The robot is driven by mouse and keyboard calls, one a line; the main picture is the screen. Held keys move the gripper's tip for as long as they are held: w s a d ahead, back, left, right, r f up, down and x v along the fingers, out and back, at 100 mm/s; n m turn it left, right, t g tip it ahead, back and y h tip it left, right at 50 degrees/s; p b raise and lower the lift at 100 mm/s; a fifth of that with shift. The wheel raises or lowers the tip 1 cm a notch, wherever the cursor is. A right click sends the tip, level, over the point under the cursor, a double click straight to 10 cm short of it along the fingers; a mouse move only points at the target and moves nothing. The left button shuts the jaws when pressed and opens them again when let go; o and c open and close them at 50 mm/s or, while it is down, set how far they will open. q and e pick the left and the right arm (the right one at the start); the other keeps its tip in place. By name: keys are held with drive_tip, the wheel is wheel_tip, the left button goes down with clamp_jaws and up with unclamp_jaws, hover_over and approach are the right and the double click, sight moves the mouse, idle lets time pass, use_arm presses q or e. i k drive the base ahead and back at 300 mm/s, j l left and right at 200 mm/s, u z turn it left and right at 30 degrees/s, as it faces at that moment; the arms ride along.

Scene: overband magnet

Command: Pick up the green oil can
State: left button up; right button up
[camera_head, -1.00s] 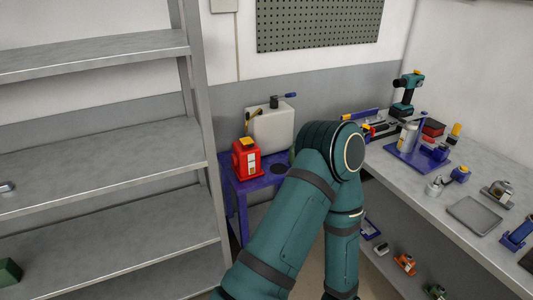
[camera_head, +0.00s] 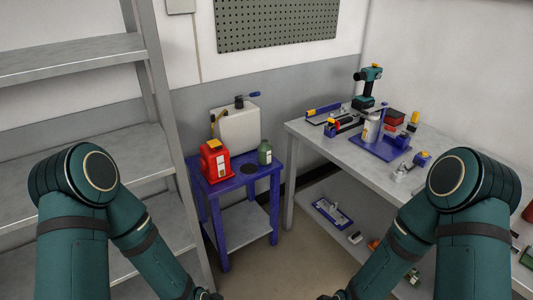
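The green oil can (camera_head: 265,153) stands upright on the small blue table (camera_head: 246,180), at its right rear side. It is a small dark green bottle with a pale label. A red can with a yellow cap (camera_head: 214,161) stands to its left. My two teal arms reach in from the lower left and lower right, with their elbows raised. Both arms point down toward the bottom edge, well in front of the blue table and apart from the oil can. Only dark tips show at the bottom edge, so the gripper fingers are out of view.
A white jug (camera_head: 238,129) stands behind the oil can. A grey shelf rack (camera_head: 90,60) is on the left. A workbench (camera_head: 335,150) with a drill (camera_head: 368,88), a blue tray (camera_head: 378,147) and other tools is on the right. Floor shows between the table and my arms.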

sight(264, 149)
drive_tip(key=i+l+u, duration=0.5)
drive_tip(key=i+l, duration=0.8)
